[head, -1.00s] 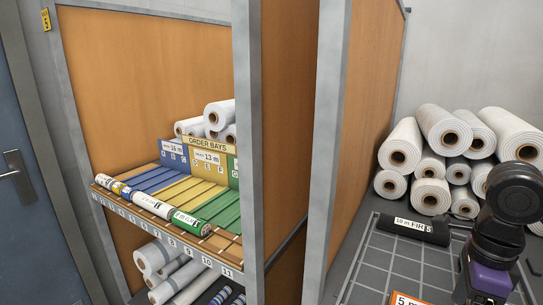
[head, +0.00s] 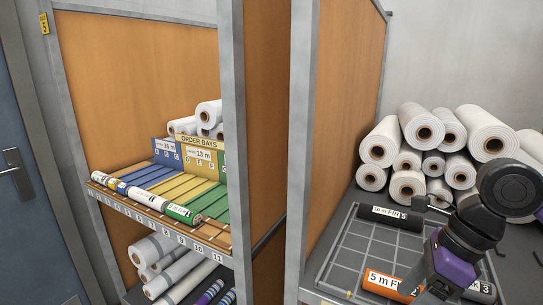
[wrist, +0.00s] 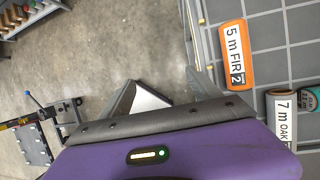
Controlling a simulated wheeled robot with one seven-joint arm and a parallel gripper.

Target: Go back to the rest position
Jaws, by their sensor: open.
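My purple arm end shows at the lower right of the head view, over the gridded tray (head: 346,264). In the wrist view my gripper (wrist: 172,88) has its two fingers apart with nothing between them, above the grey floor and beside the tray edge. An orange roll labelled "5 m FIR 2" (wrist: 235,54) lies on the tray; it also shows in the head view (head: 381,281), partly covered by my arm. A roll labelled "7 m OAK" (wrist: 285,118) lies near it. A black roll labelled "10 m FIR 5" (head: 391,217) lies at the tray's back.
White rolls (head: 420,129) are piled behind the tray. At left, a shelf rack (head: 233,150) holds colored order bays (head: 190,188) with several rolls along the front ledge. A blue door (head: 20,220) is at far left. The wrist view shows open floor (wrist: 140,40).

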